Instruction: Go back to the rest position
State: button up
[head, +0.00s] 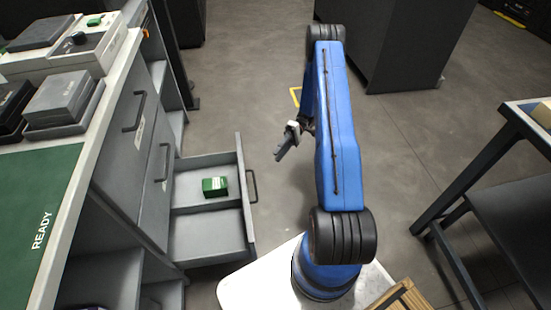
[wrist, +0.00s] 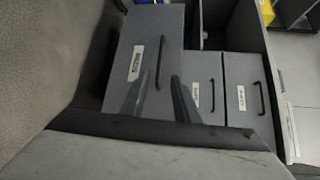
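My gripper (head: 281,152) hangs in the air to the right of the open drawer (head: 184,226), apart from it and above the floor. In the wrist view my gripper (wrist: 160,98) shows two dark fingers with a gap between them and nothing held. My blue arm rises from the white base and is bent, with the wrist on its left side. A small green box with a white label (head: 215,186) lies in the open drawer, in its far compartment.
A grey cabinet (head: 128,150) with handled drawers stands at left, topped by a green READY mat (head: 40,215) and grey devices. Labelled drawer fronts (wrist: 200,85) show in the wrist view. A dark-framed table (head: 470,170) stands at right. Floor beyond the drawer is clear.

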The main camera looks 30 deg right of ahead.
jog(key=shift+d, duration=0.15)
dwell(0.4)
jog(key=s+a+r+t+h, duration=0.1)
jog(key=s+a+r+h, duration=0.15)
jog(key=r, duration=0.75)
jog(key=s+a+r+h, duration=0.1)
jog(key=a+r+h, duration=0.25)
jog(key=r, duration=0.65)
jog(key=s+a+r+t+h, duration=0.1)
jog(key=s+a+r+h, duration=0.15)
jog(key=r, duration=0.75)
jog(key=s+a+r+m+t+h, duration=0.1)
jog(key=s+a+r+t+h, duration=0.1)
jog(key=s+r, duration=0.3)
jog(key=s+a+r+m+t+h, duration=0.1)
jog(key=s+r+t, duration=0.3)
jog(key=s, duration=0.6)
jog(key=s+a+r+m+t+h, duration=0.1)
jog(key=s+a+r+t+h, duration=0.2)
jog(key=s+r, duration=0.3)
jog(key=shift+s+r+t, duration=0.25)
jog(key=shift+s+t, duration=0.25)
jog(key=shift+s, duration=0.3)
